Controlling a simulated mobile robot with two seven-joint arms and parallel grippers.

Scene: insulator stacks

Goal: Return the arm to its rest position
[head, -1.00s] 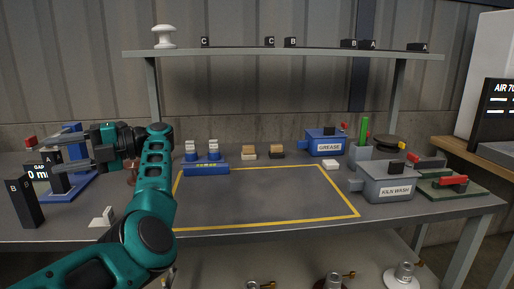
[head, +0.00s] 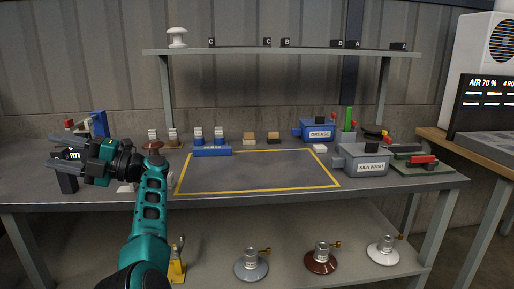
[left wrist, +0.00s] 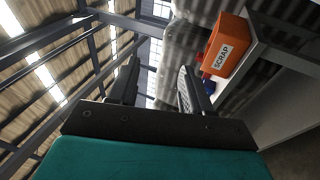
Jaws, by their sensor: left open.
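My left arm is teal and black and comes in from the bottom left in the head view. My left gripper (head: 58,166) points left at the left end of the workbench (head: 100,245), in front of a black block and the blue stand (head: 99,124). In the left wrist view the gripper (left wrist: 157,82) has its two dark fingers apart with nothing between them. Beyond them are the roof beams and wall. My right arm and gripper are not in view.
A yellow-outlined area (head: 258,190) on the bench is empty. A grease box (head: 318,131) and kiln wash box (head: 362,160) stand to its right. Insulator discs (head: 321,260) stand on the lower shelf. An orange scrap bin (left wrist: 226,45) shows in the left wrist view.

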